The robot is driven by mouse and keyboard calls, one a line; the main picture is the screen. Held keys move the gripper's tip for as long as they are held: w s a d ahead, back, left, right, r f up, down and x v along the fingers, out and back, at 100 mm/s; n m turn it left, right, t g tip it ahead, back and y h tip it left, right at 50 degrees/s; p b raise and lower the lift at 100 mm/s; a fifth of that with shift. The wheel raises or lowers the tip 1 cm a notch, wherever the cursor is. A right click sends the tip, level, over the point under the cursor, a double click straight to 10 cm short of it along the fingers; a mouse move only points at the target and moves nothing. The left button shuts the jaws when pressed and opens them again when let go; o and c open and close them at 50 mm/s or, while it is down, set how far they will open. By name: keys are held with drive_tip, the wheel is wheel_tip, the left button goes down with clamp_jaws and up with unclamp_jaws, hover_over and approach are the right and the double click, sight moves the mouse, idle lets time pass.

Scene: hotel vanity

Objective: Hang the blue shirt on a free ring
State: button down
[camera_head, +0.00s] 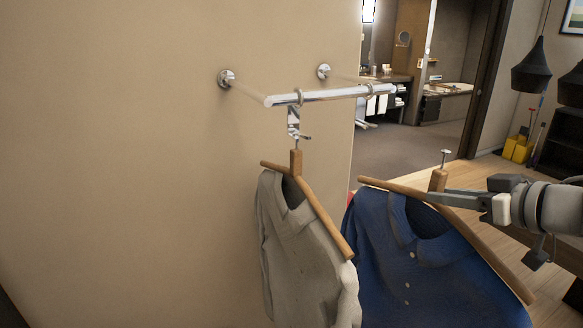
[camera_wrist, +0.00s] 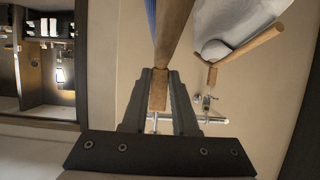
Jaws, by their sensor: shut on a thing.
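The blue shirt (camera_head: 405,255) hangs on a wooden hanger (camera_head: 475,240), right of the grey shirt. My gripper (camera_head: 437,195) is shut on the wooden neck of this hanger, below its metal pin with a round head (camera_head: 445,155), which is free in the air. In the wrist view my gripper (camera_wrist: 160,95) has the neck between its fingers. A chrome rail (camera_head: 330,95) is on the wall. One ring (camera_head: 300,97) near its left end carries the grey shirt (camera_head: 305,250). Another ring (camera_head: 370,89) farther right has nothing hanging from it.
The grey shirt's hanger (camera_head: 325,220) extends close to the blue shirt; its right end is near the blue shirt's left side. Two wall mounts (camera_head: 226,79) hold the rail off the beige wall (camera_head: 130,160). A black lamp (camera_head: 537,70) hangs at the right.

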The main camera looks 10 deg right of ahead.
drive_tip(key=b, duration=0.4)
approach(384, 188)
drive_tip(key=w+r, duration=0.1)
drive_tip(key=w+a+r, duration=0.1)
drive_tip(key=w, duration=0.1)
drive_tip(key=shift+w+r, duration=0.15)
drive_tip(key=shift+w, duration=0.15)
drive_tip(key=w+p, duration=0.1)
drive_tip(key=w+a+p, duration=0.1)
drive_tip(key=w, duration=0.1)
drive_tip(key=w+a+p, duration=0.1)
drive_tip(key=w, duration=0.1)
drive_tip(key=shift+w+r, duration=0.15)
drive_tip(key=shift+r, duration=0.15)
drive_tip(key=shift+p+x, duration=0.55)
drive_tip(key=shift+x, duration=0.25)
drive_tip(key=shift+r, duration=0.15)
drive_tip(key=shift+w+a+p, duration=0.1)
drive_tip(key=shift+w+p, duration=0.05)
drive_tip(key=shift+p, duration=0.35)
drive_tip(key=shift+w+a+p, duration=0.25)
drive_tip(key=shift+w+p, duration=0.35)
drive_tip(key=shift+w, duration=0.2)
drive_tip(key=shift+w+a+p, duration=0.3)
drive_tip(key=shift+w+p, duration=0.25)
drive_tip(key=shift+w, duration=0.25)
drive_tip(key=shift+w+a+p, duration=0.25)
drive_tip(key=shift+w+p, duration=0.35)
drive_tip(key=shift+w, duration=0.15)
idle(1.1)
